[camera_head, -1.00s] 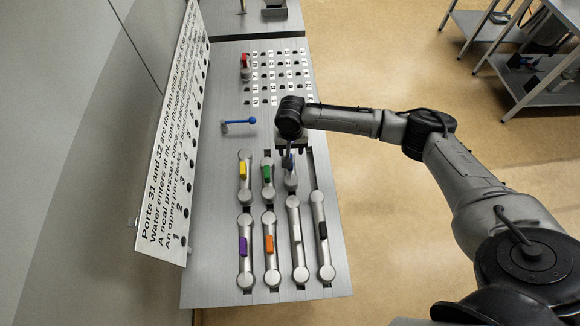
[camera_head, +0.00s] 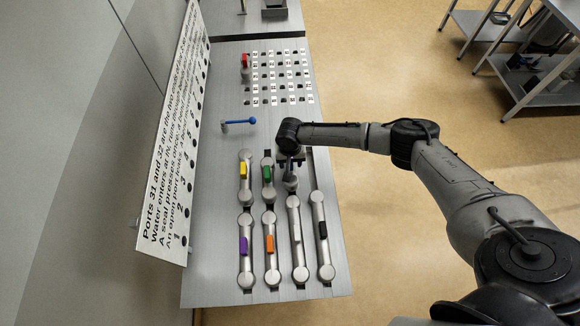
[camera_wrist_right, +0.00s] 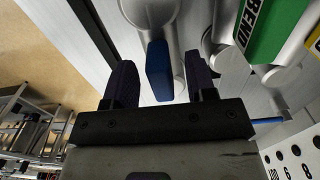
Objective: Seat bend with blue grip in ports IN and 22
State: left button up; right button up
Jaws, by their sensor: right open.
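The bend with the blue grip (camera_wrist_right: 158,70) lies in its slot in the rack. In the head view its grey body (camera_head: 291,183) shows just below my right gripper (camera_head: 290,160), which hides most of the grip. My right gripper (camera_wrist_right: 162,85) is open in the wrist view, with one finger on each side of the blue grip and visible gaps between. The port field (camera_head: 278,76) is a grid of small dark holes with white labels farther up the bench. The labels are too small to read, so I cannot tell IN or 22. My left gripper is not in view.
Bends with yellow (camera_head: 243,170), green (camera_head: 267,172), purple (camera_head: 243,245), orange (camera_head: 270,244) and black (camera_head: 323,230) grips lie close around. A red-handled piece (camera_head: 245,62) stands at the port field's left edge. A blue lever (camera_head: 240,122) and lettered board (camera_head: 175,145) are to the left.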

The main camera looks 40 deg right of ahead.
grip_shut()
dwell(0.4)
